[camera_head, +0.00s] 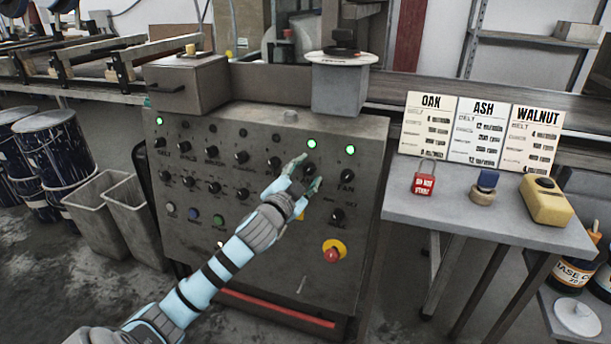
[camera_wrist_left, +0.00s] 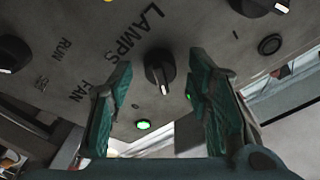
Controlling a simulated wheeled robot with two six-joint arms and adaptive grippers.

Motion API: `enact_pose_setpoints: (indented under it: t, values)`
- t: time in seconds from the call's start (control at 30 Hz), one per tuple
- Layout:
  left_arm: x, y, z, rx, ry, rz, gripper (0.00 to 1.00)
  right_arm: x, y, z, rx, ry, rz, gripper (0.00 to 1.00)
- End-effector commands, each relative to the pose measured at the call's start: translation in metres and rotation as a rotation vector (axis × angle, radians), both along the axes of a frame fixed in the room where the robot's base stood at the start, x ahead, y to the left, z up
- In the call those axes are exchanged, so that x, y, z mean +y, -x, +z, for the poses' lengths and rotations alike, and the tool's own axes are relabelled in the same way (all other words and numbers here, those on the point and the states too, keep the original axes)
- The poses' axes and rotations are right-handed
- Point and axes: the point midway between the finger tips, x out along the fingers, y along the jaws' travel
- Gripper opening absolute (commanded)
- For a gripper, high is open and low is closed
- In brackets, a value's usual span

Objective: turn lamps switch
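The lamps switch is a black rotary knob on the grey control panel, labelled LAMPS in the left wrist view (camera_wrist_left: 160,70). In the head view the knob (camera_head: 309,169) is partly hidden by my fingers. My left gripper (camera_head: 305,176) is at the panel's upper right. In the left wrist view its two green fingers (camera_wrist_left: 165,100) are spread on either side of the knob, with gaps to it. A green indicator light (camera_wrist_left: 143,125) is lit beside the knob; it also shows in the head view (camera_head: 311,143). My right gripper is not in view.
The fan knob (camera_head: 347,176) sits close to the right, with another lit green light (camera_head: 349,149) above it. A red emergency button (camera_head: 332,253) is below. A side table (camera_head: 440,212) with a red padlock (camera_head: 425,178) stands to the right.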

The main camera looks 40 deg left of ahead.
Motion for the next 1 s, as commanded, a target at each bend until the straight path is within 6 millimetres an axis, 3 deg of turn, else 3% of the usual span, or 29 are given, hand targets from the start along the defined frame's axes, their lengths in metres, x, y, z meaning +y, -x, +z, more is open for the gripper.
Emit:
enact_pose_setpoints:
  t: [0.03, 0.3, 0.67, 1.0]
  values:
    - [0.0, 0.0001, 0.0001, 0.0, 0.0, 0.0, 0.39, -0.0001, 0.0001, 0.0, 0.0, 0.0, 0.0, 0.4]
    - [0.0001, 0.0003, -0.0001, 0.001, -0.001, 0.001, 0.0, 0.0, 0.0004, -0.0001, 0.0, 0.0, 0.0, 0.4]
    - [-0.0002, 0.0004, -0.0003, -0.016, 0.047, 0.01, 0.0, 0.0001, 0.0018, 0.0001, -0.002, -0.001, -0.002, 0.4]
    - [-0.0009, 0.0002, -0.0005, -0.086, 0.256, 0.051, 0.0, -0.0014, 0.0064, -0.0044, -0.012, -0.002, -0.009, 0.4]
